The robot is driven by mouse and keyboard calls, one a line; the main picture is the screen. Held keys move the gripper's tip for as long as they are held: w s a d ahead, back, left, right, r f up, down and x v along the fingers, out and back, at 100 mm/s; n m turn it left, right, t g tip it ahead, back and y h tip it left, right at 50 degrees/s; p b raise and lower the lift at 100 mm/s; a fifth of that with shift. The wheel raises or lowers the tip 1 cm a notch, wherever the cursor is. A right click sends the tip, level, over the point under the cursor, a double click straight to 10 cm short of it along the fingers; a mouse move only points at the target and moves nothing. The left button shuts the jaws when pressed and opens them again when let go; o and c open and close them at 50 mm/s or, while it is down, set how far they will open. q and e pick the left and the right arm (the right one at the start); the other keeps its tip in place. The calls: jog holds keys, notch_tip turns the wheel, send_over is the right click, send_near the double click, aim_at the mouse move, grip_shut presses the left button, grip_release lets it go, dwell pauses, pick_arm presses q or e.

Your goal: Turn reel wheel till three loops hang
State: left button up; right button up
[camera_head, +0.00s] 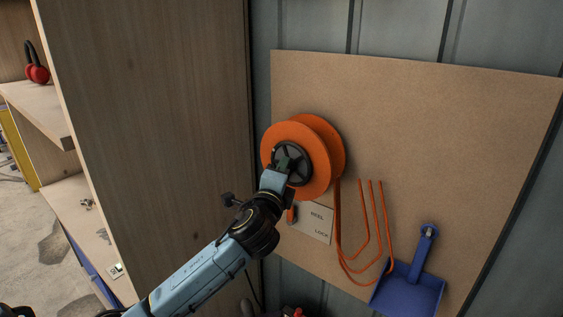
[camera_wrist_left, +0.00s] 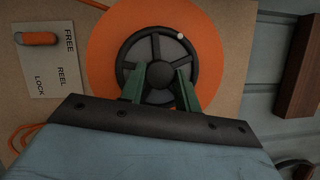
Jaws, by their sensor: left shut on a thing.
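The orange reel (camera_head: 306,135) is mounted on a brown board, with a dark spoked wheel (camera_head: 300,178) at its centre. The wheel and reel disc (camera_wrist_left: 108,50) face the left wrist view; a small pale knob (camera_wrist_left: 180,36) sits near the wheel's rim. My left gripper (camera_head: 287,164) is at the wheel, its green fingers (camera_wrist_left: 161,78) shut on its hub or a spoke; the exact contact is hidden. Orange cord (camera_head: 340,225) hangs below the reel in several strands with curved bottoms; I cannot tell the loop count. My right gripper is not in view.
A label plate (camera_wrist_left: 58,70) reads FREE, REEL, LOCK; its orange lever (camera_wrist_left: 38,39) lies beside FREE. A blue dustpan (camera_head: 408,287) hangs right of the cord. A tall wooden panel (camera_head: 150,120) stands left, close to my arm. A wooden block (camera_wrist_left: 299,65) is at right.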

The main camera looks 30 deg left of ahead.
pick_arm(q)
jog(key=shift+r+n+g+h+p, duration=0.15)
jog(key=shift+n+g+h+p, duration=0.35)
jog(key=shift+n+p, duration=1.05)
jog(key=shift+r+n+g+h+p, duration=0.15)
jog(key=shift+n+g+p, duration=0.55)
jog(key=shift+n+p, duration=0.85)
jog(key=shift+f+n+b, duration=0.1)
jog(key=shift+n+b, duration=0.2)
jog(key=shift+n, duration=0.2)
jog(key=o, duration=1)
jog(key=shift+a, duration=0.1)
jog(key=shift+h, duration=0.25)
jog(key=b+v, duration=0.2)
jog(key=v, duration=1.1)
jog(key=shift+s, duration=0.15)
